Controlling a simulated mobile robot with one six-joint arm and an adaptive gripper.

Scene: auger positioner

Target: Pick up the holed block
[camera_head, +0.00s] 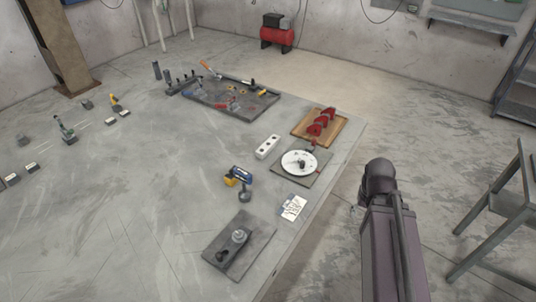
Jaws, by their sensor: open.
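A small white oblong block (268,147) with several dark holes in its top lies on the grey table (165,205), left of a white disc on a dark plate. It is the thing that best fits the holed block, and its top is clear. My arm comes up from the lower right, beyond the table's right edge and apart from the block. Only dark arm links with a rounded joint show; I cannot make out my gripper.
The disc's plate (310,178), a wooden board (332,138) with red pieces, and a dark tray (190,97) of tools surround the block. A yellow-and-blue tool (238,176), white cards (293,208) and a dark plate (258,250) lie nearer. Bare tabletop lies left of the block.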

